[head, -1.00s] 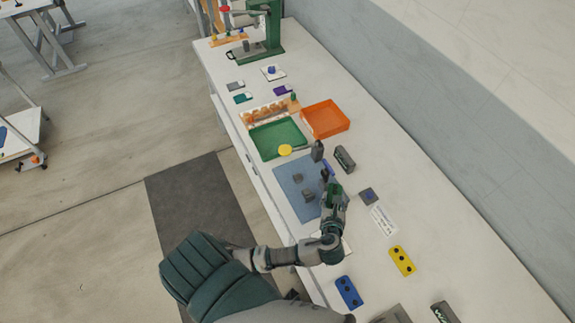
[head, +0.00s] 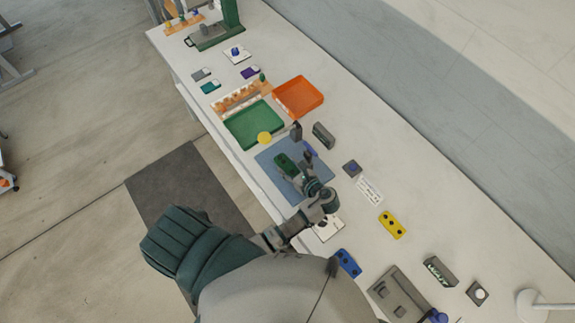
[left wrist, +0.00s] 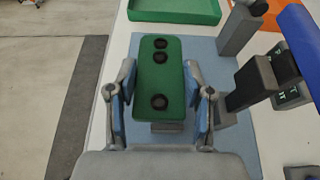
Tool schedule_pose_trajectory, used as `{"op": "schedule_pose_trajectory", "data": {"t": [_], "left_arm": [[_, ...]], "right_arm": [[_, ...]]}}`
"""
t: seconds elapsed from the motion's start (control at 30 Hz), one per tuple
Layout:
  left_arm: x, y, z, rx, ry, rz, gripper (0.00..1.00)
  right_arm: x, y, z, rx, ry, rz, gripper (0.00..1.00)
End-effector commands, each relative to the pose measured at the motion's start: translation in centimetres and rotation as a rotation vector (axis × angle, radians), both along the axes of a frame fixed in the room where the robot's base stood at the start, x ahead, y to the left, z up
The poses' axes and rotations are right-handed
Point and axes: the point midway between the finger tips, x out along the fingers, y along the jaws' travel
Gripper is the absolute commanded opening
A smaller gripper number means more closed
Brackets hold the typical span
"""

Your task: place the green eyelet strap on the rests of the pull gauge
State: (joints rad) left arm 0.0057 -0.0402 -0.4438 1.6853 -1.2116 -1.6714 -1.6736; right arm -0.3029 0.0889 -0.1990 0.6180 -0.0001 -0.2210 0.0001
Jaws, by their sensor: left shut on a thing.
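The green eyelet strap (head: 284,161) is in my left gripper (head: 289,169), over the blue mat (head: 265,162) of the pull gauge. In the left wrist view the strap (left wrist: 161,80) is long, with several black eyelets, and points away from me. The fingers of my left gripper (left wrist: 160,88) are shut on its two long sides. A grey block, apparently a rest (left wrist: 167,127), shows under its near end; the other rest is hidden. I cannot tell whether the strap touches the rests. The gauge's grey post (head: 296,131) and blue handle (head: 310,150) stand beside it. My right gripper is not in view.
A green tray (head: 245,128) with a yellow disc (head: 264,138) and an orange tray (head: 299,98) lie beyond the mat. A dark box (head: 323,135) stands to the right. Yellow (head: 392,224) and blue (head: 348,263) straps lie nearer me. The table's right side has free room.

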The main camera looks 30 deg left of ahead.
Motion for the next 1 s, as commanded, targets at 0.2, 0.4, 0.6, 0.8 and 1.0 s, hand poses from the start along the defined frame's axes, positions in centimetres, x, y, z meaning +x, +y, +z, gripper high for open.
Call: {"op": "schedule_pose_trajectory", "data": {"t": [0.2,0.4,0.6,0.8,1.0], "left_arm": [[1.7,1.2,-0.2,0.006,0.000,-0.002,0.17],[1.7,1.1,-2.9,0.007,0.004,-0.004,0.17],[1.6,1.6,-3.8,0.000,0.001,-0.003,0.17],[1.6,1.9,-3.9,-0.003,0.001,-0.002,0.76],[1.6,1.5,-3.8,0.001,0.002,-0.003,0.76]], "right_arm": [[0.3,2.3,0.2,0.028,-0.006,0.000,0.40],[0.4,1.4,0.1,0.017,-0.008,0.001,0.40],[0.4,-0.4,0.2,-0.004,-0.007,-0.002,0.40],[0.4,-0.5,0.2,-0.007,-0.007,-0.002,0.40],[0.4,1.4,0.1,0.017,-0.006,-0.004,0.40]]}}
